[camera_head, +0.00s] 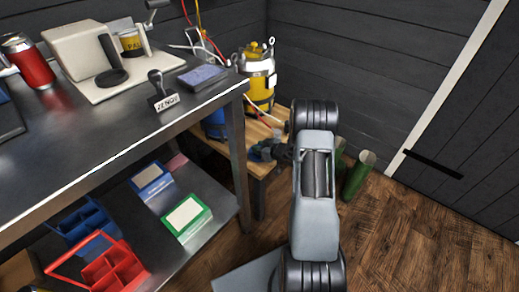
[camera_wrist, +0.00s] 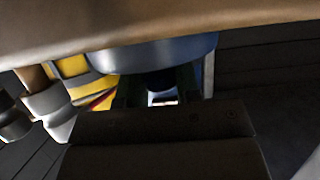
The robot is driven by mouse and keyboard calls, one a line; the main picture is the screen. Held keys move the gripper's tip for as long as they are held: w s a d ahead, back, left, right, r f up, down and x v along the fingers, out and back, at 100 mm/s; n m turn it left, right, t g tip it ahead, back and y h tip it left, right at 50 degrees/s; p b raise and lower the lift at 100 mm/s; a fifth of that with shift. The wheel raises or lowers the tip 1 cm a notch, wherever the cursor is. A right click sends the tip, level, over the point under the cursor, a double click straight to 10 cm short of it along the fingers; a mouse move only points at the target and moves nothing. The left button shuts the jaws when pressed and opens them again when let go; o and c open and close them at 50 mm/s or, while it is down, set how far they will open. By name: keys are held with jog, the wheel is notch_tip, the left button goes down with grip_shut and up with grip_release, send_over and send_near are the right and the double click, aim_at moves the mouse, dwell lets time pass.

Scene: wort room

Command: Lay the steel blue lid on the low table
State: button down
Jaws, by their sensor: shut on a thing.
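The steel blue lid (camera_wrist: 155,50) shows in the wrist view as a rounded blue-grey body just beyond my fingers. My gripper (camera_wrist: 158,88) is shut on it, with a dark part between the fingers. The low table (camera_head: 256,132) has a light wood top and stands behind the steel bench. In the wrist view, which looks upside down, its tan top (camera_wrist: 120,25) borders the lid. I cannot tell whether they touch. In the head view my gripper (camera_head: 270,151) is low over the table's near part, and the lid is mostly hidden there.
A yellow canister (camera_head: 259,82) with hoses stands on the low table. A blue thing (camera_head: 214,126) shows behind the bench leg. The steel bench (camera_head: 150,128) fills the left, with a stamp (camera_head: 162,92) near its edge. Green cylinders (camera_head: 357,176) stand right of my arm. Floor at right is clear.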

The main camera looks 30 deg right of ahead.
jog(key=shift+f, duration=0.1)
jog(key=c, duration=0.8)
grip_release()
